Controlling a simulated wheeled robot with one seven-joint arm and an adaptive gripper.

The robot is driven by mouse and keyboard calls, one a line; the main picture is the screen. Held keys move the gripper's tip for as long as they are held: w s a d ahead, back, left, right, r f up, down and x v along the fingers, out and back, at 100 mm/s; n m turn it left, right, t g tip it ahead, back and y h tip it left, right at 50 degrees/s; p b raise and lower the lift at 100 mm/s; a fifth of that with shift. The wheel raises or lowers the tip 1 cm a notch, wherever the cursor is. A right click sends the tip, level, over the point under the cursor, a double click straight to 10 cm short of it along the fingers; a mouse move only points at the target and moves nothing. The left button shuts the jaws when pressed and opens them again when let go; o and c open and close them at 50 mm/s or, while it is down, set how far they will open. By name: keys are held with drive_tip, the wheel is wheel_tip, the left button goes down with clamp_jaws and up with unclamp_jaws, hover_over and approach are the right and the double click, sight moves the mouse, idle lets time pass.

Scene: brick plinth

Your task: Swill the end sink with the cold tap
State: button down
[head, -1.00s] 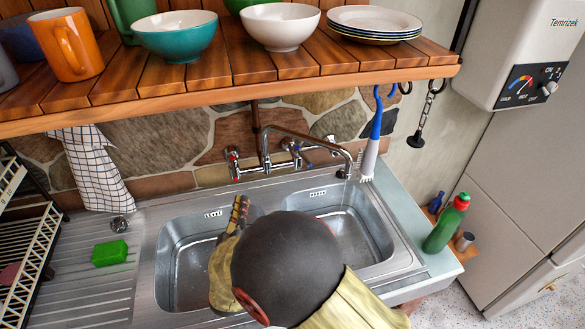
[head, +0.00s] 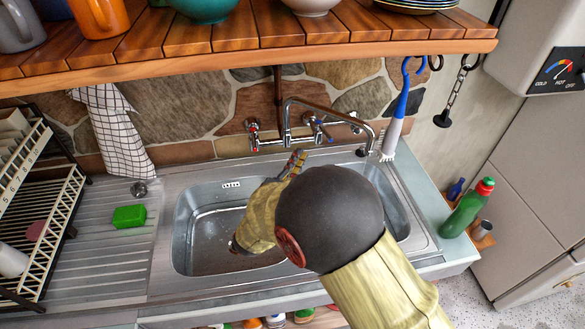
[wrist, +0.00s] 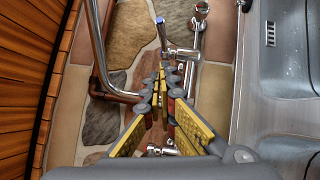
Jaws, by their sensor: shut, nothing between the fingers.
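The chrome wall tap (head: 285,135) has a red-marked handle (head: 253,126) on the left and a blue-marked cold handle (head: 319,122) on the right. The blue-tipped lever also shows in the wrist view (wrist: 160,22). Its spout (head: 345,117) reaches right, with its end near the right basin; I see no clear water stream. The right sink basin (head: 397,212) is largely hidden by my arm; the left basin (head: 200,240) is mostly visible. My gripper (head: 298,157) is shut and empty, just below and in front of the cold handle; it also fills the middle of the wrist view (wrist: 160,85).
A wooden shelf (head: 240,48) with crockery overhangs the tap. A blue-handled brush (head: 398,110) hangs right of the spout. A green bottle (head: 466,210) stands at right. A green sponge (head: 129,216) and a dish rack (head: 50,205) are left.

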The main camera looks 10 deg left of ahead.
sight(324, 132)
drive_tip(key=w+d+r+b, duration=0.1)
drive_tip(key=w+d, duration=0.4)
drive_tip(key=shift+w+r+b, duration=0.15)
drive_tip(key=shift+r+b, duration=0.05)
drive_tip(key=shift+b, duration=0.15)
drive_tip(key=shift+d+n+y+p, duration=0.25)
drive_tip(key=shift+n+y+p, duration=0.05)
drive_tip(key=shift+y, duration=0.2)
